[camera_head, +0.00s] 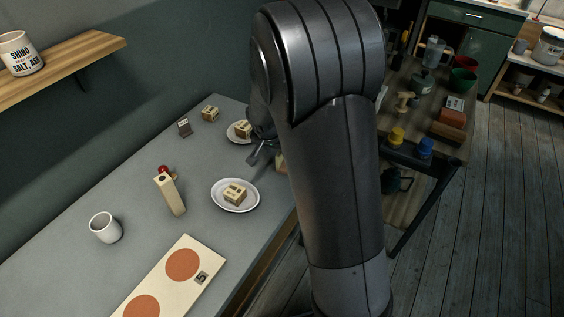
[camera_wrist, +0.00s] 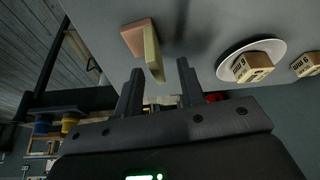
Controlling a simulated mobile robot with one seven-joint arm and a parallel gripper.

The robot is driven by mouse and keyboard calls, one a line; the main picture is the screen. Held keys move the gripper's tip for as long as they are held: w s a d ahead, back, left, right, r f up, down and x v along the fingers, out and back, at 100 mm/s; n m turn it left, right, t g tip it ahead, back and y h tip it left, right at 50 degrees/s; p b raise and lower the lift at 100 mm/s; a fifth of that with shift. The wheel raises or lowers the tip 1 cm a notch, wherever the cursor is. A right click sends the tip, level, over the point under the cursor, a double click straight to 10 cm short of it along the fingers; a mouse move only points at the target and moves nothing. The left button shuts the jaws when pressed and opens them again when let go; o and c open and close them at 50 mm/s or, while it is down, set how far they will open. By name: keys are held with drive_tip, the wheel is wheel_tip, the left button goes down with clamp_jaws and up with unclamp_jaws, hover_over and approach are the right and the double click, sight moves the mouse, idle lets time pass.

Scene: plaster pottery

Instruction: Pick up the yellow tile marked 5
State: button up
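A thin pale-yellow tile (camera_wrist: 152,50) stands on edge beside a pinkish-orange block (camera_wrist: 135,36) in the wrist view; whether they touch is unclear. I see no mark on the tile's visible faces. In the head view a yellowish piece (camera_head: 281,163) shows at the table edge, mostly hidden by my arm. My gripper (camera_wrist: 160,67) is open, with the tile's near end lined up between the fingertips and gaps on both sides. In the head view my gripper (camera_head: 260,154) is partly behind my arm, low over the table.
A wooden post (camera_head: 171,196), a white mug (camera_head: 105,228) and a board with orange circles (camera_head: 188,248) and a 5 label (camera_head: 201,278) occupy the table.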

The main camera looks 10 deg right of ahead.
drive_tip(key=x, duration=0.3)
drive_tip(key=shift+w+d+f, duration=0.1)
drive_tip(key=shift+d+f, duration=0.1)
drive_tip(key=shift+d, duration=0.25)
drive_tip(key=shift+w+d+f, duration=0.1)
drive_tip(key=shift+w+f, duration=0.15)
drive_tip(key=shift+f, duration=0.35)
clamp_jaws()
